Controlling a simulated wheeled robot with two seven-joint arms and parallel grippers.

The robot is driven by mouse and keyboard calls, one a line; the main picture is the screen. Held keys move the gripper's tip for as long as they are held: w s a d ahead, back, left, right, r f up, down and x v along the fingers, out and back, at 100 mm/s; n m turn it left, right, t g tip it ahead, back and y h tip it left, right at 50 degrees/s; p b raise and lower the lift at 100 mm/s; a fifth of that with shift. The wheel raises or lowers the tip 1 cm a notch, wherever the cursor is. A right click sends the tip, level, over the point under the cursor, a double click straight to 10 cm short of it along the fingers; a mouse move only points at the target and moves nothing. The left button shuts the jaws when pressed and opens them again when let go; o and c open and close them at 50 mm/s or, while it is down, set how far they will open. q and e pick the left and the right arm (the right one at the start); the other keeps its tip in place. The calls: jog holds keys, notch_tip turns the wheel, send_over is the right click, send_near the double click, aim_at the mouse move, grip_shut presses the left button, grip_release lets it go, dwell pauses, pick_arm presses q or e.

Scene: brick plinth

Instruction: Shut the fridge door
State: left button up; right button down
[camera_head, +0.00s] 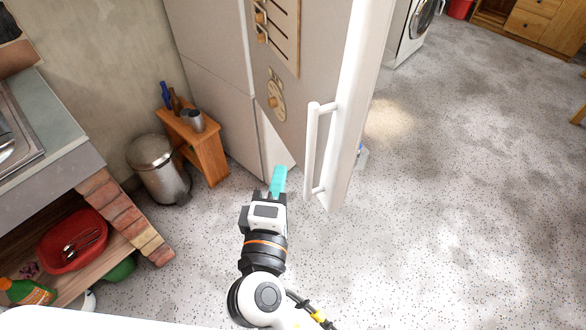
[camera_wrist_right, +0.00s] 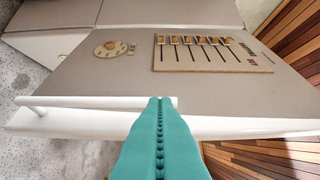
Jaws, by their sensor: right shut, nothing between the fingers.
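The grey fridge door (camera_head: 305,85) stands ajar, swung out from the fridge body (camera_head: 207,60). Its outer face carries a round dial-like plaque and a rack, and its white edge faces right. A long white handle (camera_head: 311,150) runs along the free edge; in the right wrist view the handle (camera_wrist_right: 85,102) lies across the lower part of the door (camera_wrist_right: 130,75). My right gripper (camera_head: 279,181) has its teal fingers shut and empty, low and left of the handle. In the wrist view the fingertips (camera_wrist_right: 160,102) overlap the handle's end; contact cannot be told. My left gripper is out of view.
A small wooden stool (camera_head: 205,150) with bottles and a metal cup, and a steel bin (camera_head: 158,168), stand left of the fridge. A brick-sided counter (camera_head: 125,215) is farther left. The speckled floor (camera_head: 450,190) to the right is open.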

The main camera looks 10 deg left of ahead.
jog(key=w+d+p, duration=0.3)
jog(key=w+p, duration=0.1)
jog(key=w, duration=0.7)
jog(key=shift+w, duration=0.35)
